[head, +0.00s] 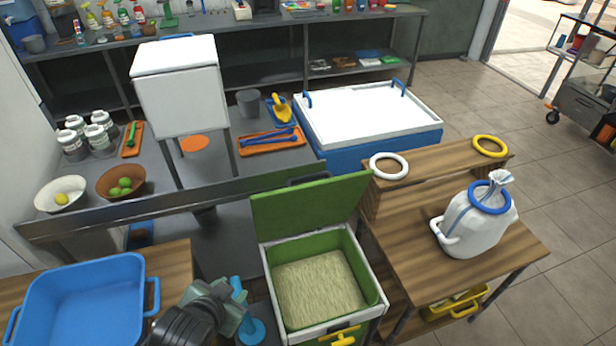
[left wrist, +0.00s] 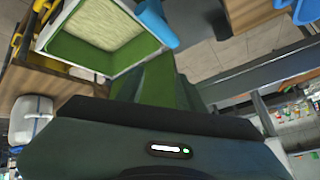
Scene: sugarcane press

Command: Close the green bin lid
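The green bin (head: 378,290) stands in the lower middle of the head view, with a pale rim and pale fibrous material (head: 318,288) inside. Its green lid (head: 310,207) is open, raised at the back edge. In the left wrist view the open bin (left wrist: 75,48) is at the upper left, with the green lid (left wrist: 158,82) beside it, partly hidden by my gripper housing. My left gripper (head: 236,303) is left of the bin, apart from the lid, beside a blue upright object (head: 250,332). My right gripper is not in view.
A blue tub (head: 80,290) is at left. A metal counter (head: 120,210) and white box (head: 180,90) are behind.

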